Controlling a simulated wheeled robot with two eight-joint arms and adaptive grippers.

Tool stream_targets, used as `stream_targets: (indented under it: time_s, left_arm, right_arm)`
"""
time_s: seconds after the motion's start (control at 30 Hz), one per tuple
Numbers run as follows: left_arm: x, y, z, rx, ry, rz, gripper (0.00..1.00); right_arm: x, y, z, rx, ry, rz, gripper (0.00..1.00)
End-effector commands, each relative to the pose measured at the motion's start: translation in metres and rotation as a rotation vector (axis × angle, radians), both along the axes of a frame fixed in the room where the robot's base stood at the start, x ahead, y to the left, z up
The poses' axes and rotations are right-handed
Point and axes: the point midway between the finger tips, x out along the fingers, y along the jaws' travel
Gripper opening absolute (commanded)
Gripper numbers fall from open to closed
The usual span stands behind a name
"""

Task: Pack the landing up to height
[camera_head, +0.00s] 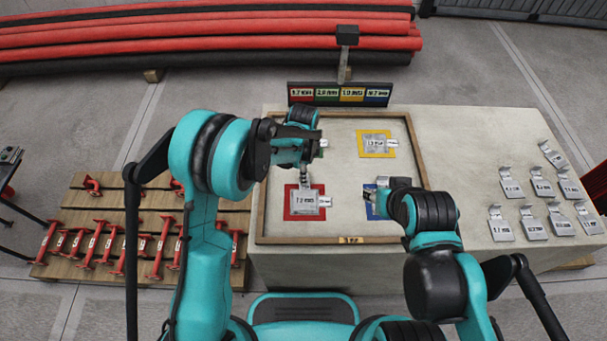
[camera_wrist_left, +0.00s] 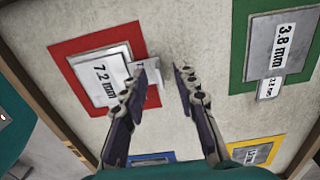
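Four coloured pads lie in a wood-rimmed tray (camera_head: 420,150). The red pad (camera_head: 292,213) bears a metal plate (camera_head: 304,199), labelled 7.2 mm in the left wrist view (camera_wrist_left: 103,75), with a small tab at its side. The green pad (camera_wrist_left: 240,60) bears a plate labelled 3.8 mm (camera_wrist_left: 279,45). The yellow pad (camera_head: 376,154) also bears a plate (camera_head: 374,143). The blue pad (camera_head: 369,188) is mostly hidden by my right gripper (camera_head: 372,196), whose opening is unclear. My left gripper (camera_wrist_left: 167,68) is open and empty above the tray, its left finger near the red pad's tab.
Several labelled metal shims (camera_head: 535,228) lie on the right of the concrete block (camera_head: 465,150). A coloured sign (camera_head: 340,94) stands behind the tray. Red parts on a wooden board (camera_head: 112,212) lie at left. Red pipes (camera_head: 200,42) lie behind.

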Motion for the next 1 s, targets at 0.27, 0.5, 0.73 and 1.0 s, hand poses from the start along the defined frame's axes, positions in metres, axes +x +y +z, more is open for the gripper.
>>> stream_targets:
  time_s: [0.27,0.5,0.73,1.0]
  left_arm:
    - [0.0,0.0,0.061,0.0,0.0,0.0,0.29]
    - [0.001,0.0,0.098,0.0,0.0,0.0,0.29]
    - [0.001,0.0,0.107,0.0,0.0,0.0,0.29]
    - [0.001,0.0,0.107,0.0,0.0,0.0,0.29]
  right_arm:
    - [0.0,0.0,0.0,0.0,0.0,0.0,0.4]
    - [0.0,0.0,0.0,0.0,0.0,0.0,0.4]
    - [0.0,0.0,0.0,0.0,0.0,0.0,0.4]
    - [0.0,0.0,0.0,0.0,0.0,0.0,0.4]
